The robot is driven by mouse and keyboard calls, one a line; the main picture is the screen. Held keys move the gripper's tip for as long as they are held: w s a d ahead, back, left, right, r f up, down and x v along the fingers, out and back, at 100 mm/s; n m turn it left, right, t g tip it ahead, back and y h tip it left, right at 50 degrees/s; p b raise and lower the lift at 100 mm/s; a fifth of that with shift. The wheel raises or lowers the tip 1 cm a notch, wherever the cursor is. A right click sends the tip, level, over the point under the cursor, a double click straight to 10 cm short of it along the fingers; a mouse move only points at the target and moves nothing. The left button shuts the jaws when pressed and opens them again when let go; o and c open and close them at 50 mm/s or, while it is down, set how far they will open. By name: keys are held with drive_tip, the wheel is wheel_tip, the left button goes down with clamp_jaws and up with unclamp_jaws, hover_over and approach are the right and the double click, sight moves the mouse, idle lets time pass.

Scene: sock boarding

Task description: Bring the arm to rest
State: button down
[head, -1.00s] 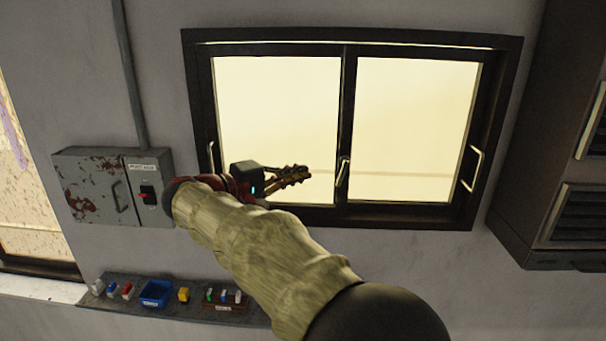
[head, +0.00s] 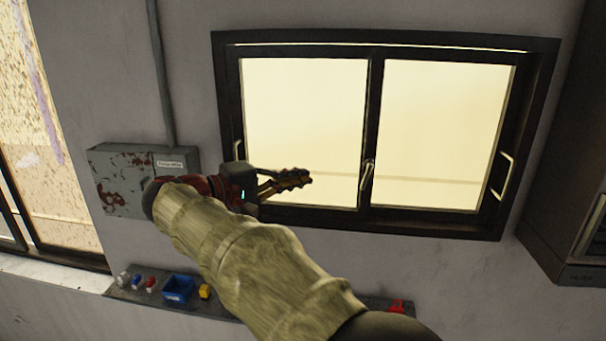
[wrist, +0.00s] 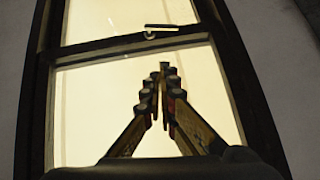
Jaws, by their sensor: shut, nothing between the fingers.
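I cannot tell how far the fingers are from the glass.
A rusty grey electrical box (head: 120,180) is on the wall at left, partly hidden by my arm. A shelf (head: 135,296) below holds a blue bin (head: 178,289) and small coloured items. A dark cabinet (head: 570,180) stands at right.

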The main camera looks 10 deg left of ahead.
wheel_tip(320, 180, down, 14)
drive_tip(key=a+r+n+g+y, duration=0.1)
drive_tip(key=a+n+y, duration=0.1)
drive_tip(key=n+y, duration=0.15)
drive_tip(key=s+d+f+g+y+b, duration=0.2)
drive_tip(key=s+d+f+g+y, duration=0.15)
drive_tip(key=s+f, duration=0.4)
drive_tip(key=s+d+f+m+y+b, duration=0.2)
drive_tip(key=s+d+f+m+b, duration=0.3)
drive_tip(key=s+d+f, duration=0.5)
drive_tip(key=s+d+f+m+g+y+b, duration=0.1)
drive_tip(key=s+d+f+m+y+b, duration=0.2)
drive_tip(key=s+d, duration=1.2)
wheel_tip(320, 180, down, 7)
drive_tip(key=d+m+b, duration=0.1)
drive_tip(key=m+b, duration=0.2)
drive_tip(key=b, duration=0.3)
drive_tip(key=shift+d+f, duration=0.15)
drive_tip(key=shift+d, duration=0.1)
